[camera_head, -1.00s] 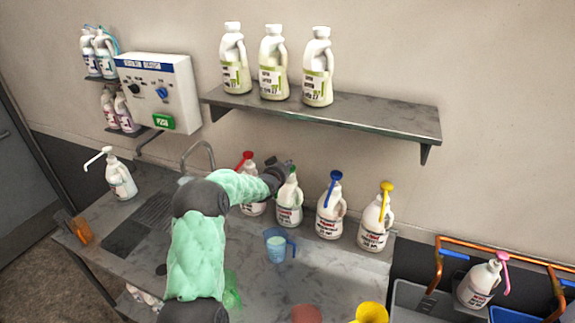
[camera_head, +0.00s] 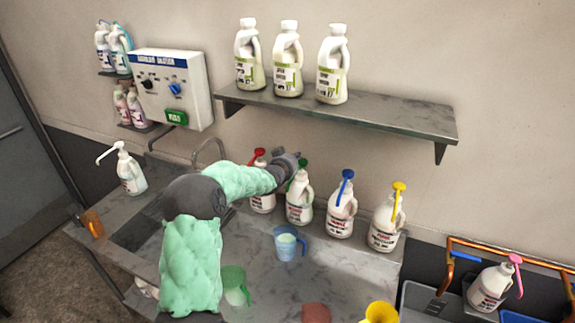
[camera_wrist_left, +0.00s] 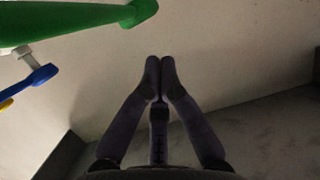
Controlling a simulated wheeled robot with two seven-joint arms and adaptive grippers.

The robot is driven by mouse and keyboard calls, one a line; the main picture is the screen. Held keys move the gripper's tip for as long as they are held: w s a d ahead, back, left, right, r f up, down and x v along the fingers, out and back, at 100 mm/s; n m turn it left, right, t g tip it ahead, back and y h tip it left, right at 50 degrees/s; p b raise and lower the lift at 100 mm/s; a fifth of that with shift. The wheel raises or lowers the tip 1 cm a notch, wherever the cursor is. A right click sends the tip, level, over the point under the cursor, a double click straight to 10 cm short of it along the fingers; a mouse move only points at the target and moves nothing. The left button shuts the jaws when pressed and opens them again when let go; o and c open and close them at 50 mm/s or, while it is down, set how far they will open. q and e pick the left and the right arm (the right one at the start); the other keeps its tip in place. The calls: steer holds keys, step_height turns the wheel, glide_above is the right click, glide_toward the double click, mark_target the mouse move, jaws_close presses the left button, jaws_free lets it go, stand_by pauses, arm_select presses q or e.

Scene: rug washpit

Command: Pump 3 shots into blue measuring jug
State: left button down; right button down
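The blue measuring jug (camera_head: 286,243) stands upright on the counter in the head view, with pale contents inside. Behind it is a row of white pump bottles: a red-topped one (camera_head: 262,202), a green-topped one (camera_head: 300,207), a blue-topped one (camera_head: 340,215) and a yellow-topped one (camera_head: 384,232). My left gripper (camera_head: 292,163) is raised by the green pump head, partly covering it. In the left wrist view its fingers (camera_wrist_left: 160,75) are together with nothing between them. The green pump head (camera_wrist_left: 80,22) is at upper left there, apart from the fingertips. My right gripper is out of view.
A green jug (camera_head: 234,287) stands beside my left arm, with a red item (camera_head: 315,313) and a yellow funnel-like item (camera_head: 380,313) at the front. A wall shelf (camera_head: 380,117) with bottles overhangs the back. A white pump bottle (camera_head: 130,177) stands left.

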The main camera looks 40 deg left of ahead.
arm_select(q)
steer(key=b+v, duration=0.1)
steer(key=v, duration=0.4)
steer(key=shift+s+r, duration=0.1)
steer(key=shift+s, duration=0.2)
steer(key=shift+s+d+r, duration=0.1)
steer(key=shift+s+d, duration=0.15)
steer(key=shift+s, duration=0.1)
